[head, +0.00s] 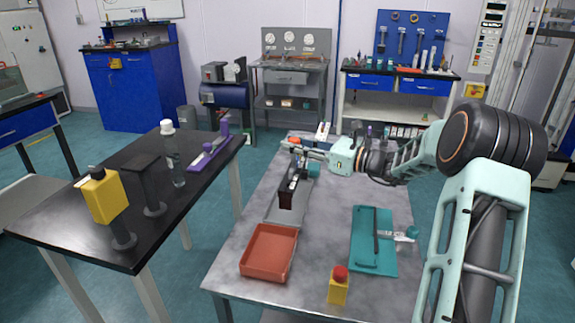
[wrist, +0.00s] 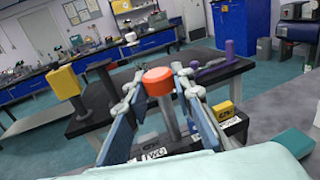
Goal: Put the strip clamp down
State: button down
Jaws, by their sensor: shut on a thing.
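I take this part to be the strip clamp. Its lower end is hidden, so I cannot tell whether it touches the device. Black blocks with labels (wrist: 236,127) show below the fingers.
A red tray (head: 268,252), a teal board (head: 372,240) and a yellow block with a red top (head: 338,286) lie on the grey table (head: 315,220). The black table (head: 95,235) at left holds a yellow bottle (head: 103,194), a clear bottle (head: 175,160) and a purple stand (head: 208,155).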

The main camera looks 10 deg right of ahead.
aim_at(296, 162)
jog(key=shift+w+a+f, duration=0.35)
jog(key=shift+a+f, duration=0.1)
jog(key=shift+f, duration=0.15)
jog(key=shift+w+a+f, duration=0.3)
jog(key=shift+a+f, duration=0.1)
jog(key=shift+f, duration=0.15)
jog(key=shift+f+b, duration=0.55)
jog(key=shift+f, duration=1)
jog(key=shift+f, duration=0.15)
jog(key=c, duration=1.7)
grip_release()
jog(key=shift+o, duration=0.2)
jog(key=shift+s+d, duration=0.15)
jog(key=shift+d, duration=0.1)
jog(key=p+v, duration=0.1)
jog(key=v, duration=1)
jog(key=shift+d, duration=0.15)
